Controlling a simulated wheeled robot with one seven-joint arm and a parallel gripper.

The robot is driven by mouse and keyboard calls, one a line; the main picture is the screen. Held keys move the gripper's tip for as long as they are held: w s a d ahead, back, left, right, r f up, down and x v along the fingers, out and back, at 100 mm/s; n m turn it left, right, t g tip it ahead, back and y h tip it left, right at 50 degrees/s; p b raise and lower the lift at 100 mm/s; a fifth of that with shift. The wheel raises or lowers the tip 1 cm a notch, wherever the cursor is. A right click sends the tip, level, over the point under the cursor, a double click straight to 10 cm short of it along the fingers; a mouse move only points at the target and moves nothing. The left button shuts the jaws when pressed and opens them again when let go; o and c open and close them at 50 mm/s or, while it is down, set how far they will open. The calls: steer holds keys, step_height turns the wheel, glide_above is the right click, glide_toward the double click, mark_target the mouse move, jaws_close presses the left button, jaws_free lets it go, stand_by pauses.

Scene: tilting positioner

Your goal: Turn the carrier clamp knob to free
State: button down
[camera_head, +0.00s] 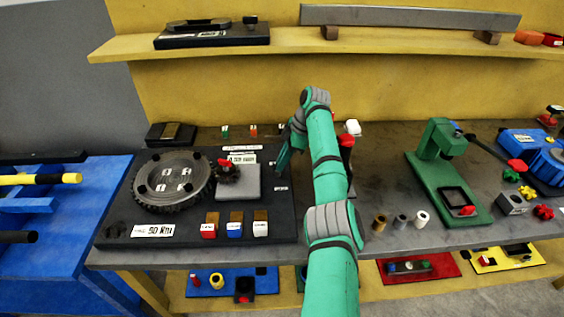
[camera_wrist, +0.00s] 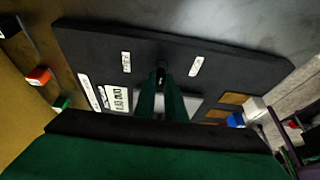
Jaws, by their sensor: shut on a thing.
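A dark base plate (camera_head: 130,225) on the bench bears a large toothed wheel (camera_head: 171,181), a small gear with a red top (camera_head: 225,170) and a grey square plate (camera_head: 239,184). My gripper (camera_head: 281,168) is over the right part of the base plate, right of the grey square. In the wrist view my two green fingers (camera_wrist: 162,82) are shut on a small dark knob (camera_wrist: 161,68). The grey square (camera_wrist: 196,103) shows partly behind them. White labels (camera_wrist: 196,66) lie near the knob, their text unreadable. The fingers hide much of the knob, and its setting cannot be told.
Red, blue and white blocks (camera_head: 235,229) stand at the plate's front edge. My arm crosses the bench right of the plate. Small cylinders (camera_head: 400,222) and a green press (camera_head: 440,170) stand farther right. A shelf (camera_head: 300,41) runs above the back.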

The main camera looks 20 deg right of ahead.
steer(key=c, duration=1.8)
jaws_free()
steer(key=shift+v, duration=5.45)
steer(key=shift+s+d, duration=0.1)
